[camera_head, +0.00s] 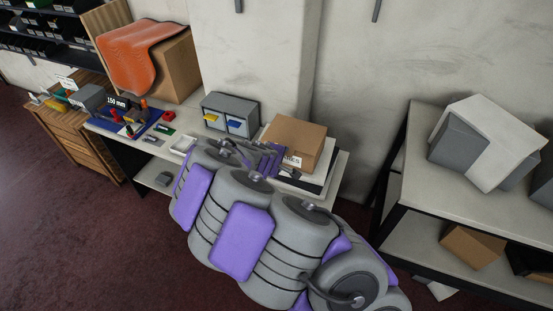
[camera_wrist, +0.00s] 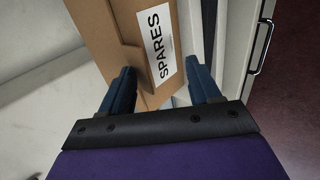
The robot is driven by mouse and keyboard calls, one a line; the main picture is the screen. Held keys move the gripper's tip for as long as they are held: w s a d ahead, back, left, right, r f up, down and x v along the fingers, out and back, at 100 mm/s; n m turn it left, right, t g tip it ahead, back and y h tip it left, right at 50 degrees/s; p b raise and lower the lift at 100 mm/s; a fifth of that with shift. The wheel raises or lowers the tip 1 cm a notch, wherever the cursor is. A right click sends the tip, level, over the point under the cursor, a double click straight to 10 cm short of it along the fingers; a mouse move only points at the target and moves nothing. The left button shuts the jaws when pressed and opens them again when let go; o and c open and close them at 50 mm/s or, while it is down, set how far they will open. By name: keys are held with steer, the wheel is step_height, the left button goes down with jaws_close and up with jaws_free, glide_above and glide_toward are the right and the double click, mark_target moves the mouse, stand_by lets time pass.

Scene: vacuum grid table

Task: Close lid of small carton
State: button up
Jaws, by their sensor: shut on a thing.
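The small carton (camera_head: 297,138) is brown cardboard with a white label and stands on a pale slab on the bench. In the wrist view its face (camera_wrist: 120,28) fills the upper middle, with the label reading SPARES (camera_wrist: 157,45). Its top looks flat in the head view, but I cannot tell whether the lid is fully down. My gripper (camera_wrist: 163,82) has one dark blue finger on each side of the labelled part and is shut on the carton. I cannot tell whether it grips the lid or the body. In the head view my gripper (camera_head: 270,160) is at the carton's left side.
A grey drawer cabinet (camera_head: 231,112) stands left of the carton. Further left are a blue mat (camera_head: 128,121) with small parts and a large box under an orange cloth (camera_head: 128,52). A shelf (camera_head: 430,195) with grey and white boxes is at right. The wall is behind.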

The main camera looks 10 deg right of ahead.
steer(key=shift+s+a, duration=0.15)
steer(key=shift+s, duration=0.15)
steer(key=shift+c, duration=0.8)
steer(key=p+v, duration=0.3)
steer(key=v, duration=1.3)
steer(key=shift+r+p, duration=0.4)
steer(key=shift+r, duration=0.05)
steer(key=shift+a, duration=0.15)
steer(key=s+d+r+m+g+y, duration=0.1)
steer(key=s+d+r+m+g, duration=0.25)
steer(key=s+d, duration=0.35)
steer(key=s+d+r+m+g, duration=0.25)
steer(key=s+d+m, duration=0.25)
steer(key=s, duration=0.3)
steer(key=s+a+r+m+g+y, duration=0.1)
steer(key=s+y, duration=0.1)
steer(key=s, duration=0.6)
steer(key=s+a+r+m+g+y, duration=0.1)
steer(key=s+a+g+y, duration=0.1)
steer(key=s, duration=0.7)
steer(key=shift+a+r, duration=0.35)
steer(key=shift+r, duration=0.05)
steer(key=shift+a+m, duration=0.25)
steer(key=shift+a, duration=0.1)
